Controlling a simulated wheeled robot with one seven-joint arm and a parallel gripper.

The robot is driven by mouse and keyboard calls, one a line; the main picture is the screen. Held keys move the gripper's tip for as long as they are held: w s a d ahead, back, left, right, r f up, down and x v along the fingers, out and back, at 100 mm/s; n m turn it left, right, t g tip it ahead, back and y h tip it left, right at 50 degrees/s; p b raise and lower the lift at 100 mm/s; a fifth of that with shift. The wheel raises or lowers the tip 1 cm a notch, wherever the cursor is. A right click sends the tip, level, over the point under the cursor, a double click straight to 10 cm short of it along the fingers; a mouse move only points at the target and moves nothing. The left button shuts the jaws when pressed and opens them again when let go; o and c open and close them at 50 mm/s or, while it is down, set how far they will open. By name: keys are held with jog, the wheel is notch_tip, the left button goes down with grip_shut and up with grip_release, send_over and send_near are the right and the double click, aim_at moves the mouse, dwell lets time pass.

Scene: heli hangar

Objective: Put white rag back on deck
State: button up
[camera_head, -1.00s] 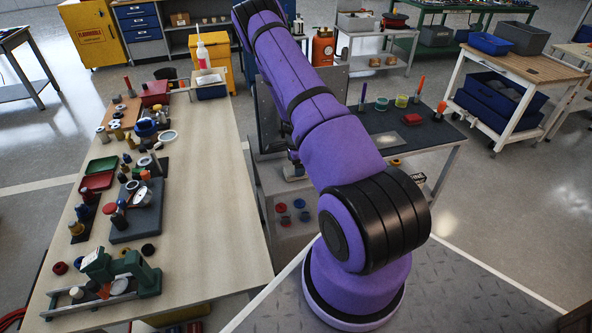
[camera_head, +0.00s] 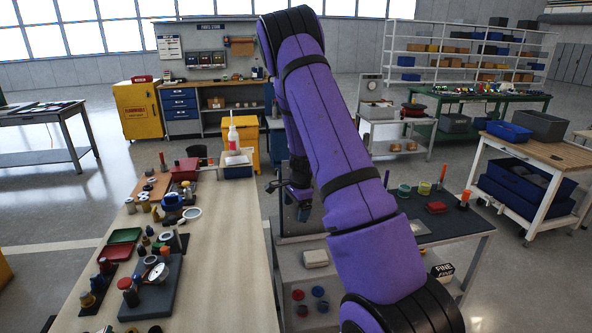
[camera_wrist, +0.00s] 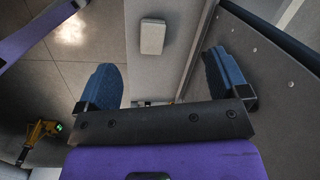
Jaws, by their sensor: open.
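A small pale block-like piece (camera_head: 315,258), which looks like the folded white rag, lies flat on a light grey deck (camera_head: 290,270) of the stand between the two tables. In the wrist view the white rag (camera_wrist: 153,36) rests on the pale grey surface, beyond the fingertips and apart from them. My gripper (camera_head: 303,208) hangs above it, partly hidden by my purple arm. Its two blue fingers (camera_wrist: 160,82) are spread wide with nothing between them.
A dark upright panel (camera_wrist: 255,60) stands close right of my gripper. Red and blue round pieces (camera_head: 308,294) sit in front of the rag. A cluttered wooden table (camera_head: 225,270) is left; a dark-topped table (camera_head: 450,225) is right.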

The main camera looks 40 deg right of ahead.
jog(key=s+a+r+n+t, duration=0.1)
jog(key=s+a+r+n, duration=0.15)
jog(key=a+r, duration=0.5)
jog(key=s+a+r+n+y, duration=0.15)
jog(key=a+r+n, duration=0.3)
jog(key=r, duration=0.55)
jog(key=s+a+r+n+t, duration=0.1)
jog(key=s+a+r+n, duration=0.2)
jog(key=a+r, duration=0.5)
jog(key=s+a+r+n, duration=0.2)
jog(key=s+r+n, duration=0.1)
jog(key=s, duration=0.4)
jog(key=s+a+r+n+t+h, duration=0.1)
jog(key=s+a+r+n, duration=0.2)
jog(key=s, duration=0.5)
jog(key=s+a+r+n+h, duration=0.1)
jog(key=s+a+r+n, duration=0.2)
jog(key=s, duration=0.4)
jog(key=shift+s+r+n+t, duration=0.15)
jog(key=shift+r+n+t, duration=0.25)
jog(key=shift+n, duration=0.5)
